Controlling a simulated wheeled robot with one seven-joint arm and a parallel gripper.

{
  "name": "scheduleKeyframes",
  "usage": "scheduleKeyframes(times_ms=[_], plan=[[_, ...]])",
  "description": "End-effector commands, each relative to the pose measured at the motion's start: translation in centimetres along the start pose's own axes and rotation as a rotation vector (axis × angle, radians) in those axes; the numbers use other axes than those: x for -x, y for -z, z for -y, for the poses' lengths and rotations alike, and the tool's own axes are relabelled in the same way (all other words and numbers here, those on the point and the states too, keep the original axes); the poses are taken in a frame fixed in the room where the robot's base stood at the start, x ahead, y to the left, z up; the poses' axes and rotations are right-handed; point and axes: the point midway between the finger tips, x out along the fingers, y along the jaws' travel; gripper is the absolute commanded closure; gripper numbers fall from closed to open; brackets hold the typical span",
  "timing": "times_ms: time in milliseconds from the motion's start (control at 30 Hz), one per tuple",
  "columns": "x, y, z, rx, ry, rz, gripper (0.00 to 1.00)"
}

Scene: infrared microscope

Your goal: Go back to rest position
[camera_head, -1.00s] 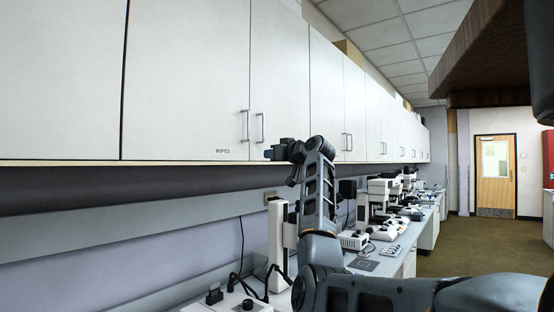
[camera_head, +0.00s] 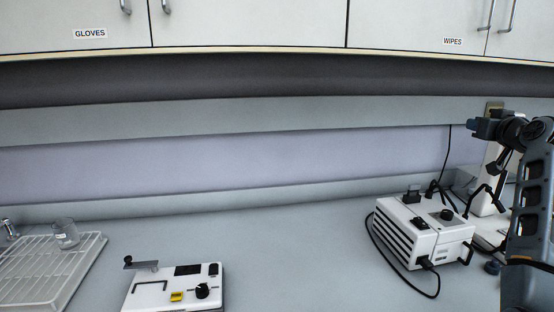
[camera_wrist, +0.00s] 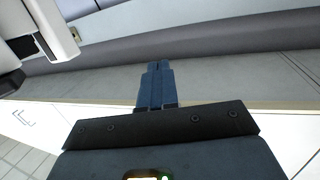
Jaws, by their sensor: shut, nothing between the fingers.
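My gripper (camera_head: 476,128) shows at the right of the head view, at the end of my raised arm, and points left above the bench. In the wrist view the blue fingers of my gripper (camera_wrist: 158,66) lie together with nothing between them. It touches no object that I can see.
Below my gripper, a white box with black vents (camera_head: 422,232) and cables stands on the grey bench (camera_head: 300,250). A white device with a black knob (camera_head: 176,288) and a rack (camera_head: 50,262) holding a glass beaker (camera_head: 66,232) are further left. Wall cabinets (camera_head: 250,22) hang above. The bench middle is clear.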

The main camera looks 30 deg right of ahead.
Motion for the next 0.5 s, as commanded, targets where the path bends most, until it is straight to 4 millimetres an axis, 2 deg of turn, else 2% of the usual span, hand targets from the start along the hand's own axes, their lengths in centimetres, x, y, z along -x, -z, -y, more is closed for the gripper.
scheduleKeyframes(times_ms=[33,200,367,500], plan=[[0.2,-3.3,1.6,0.0,0.002,0.02,1.0],[2.1,-11.7,6.2,0.008,0.002,0.053,1.0],[5.2,-18.7,10.3,0.022,0.013,0.08,1.0],[8.9,-24.2,13.8,0.039,0.032,0.1,1.0]])
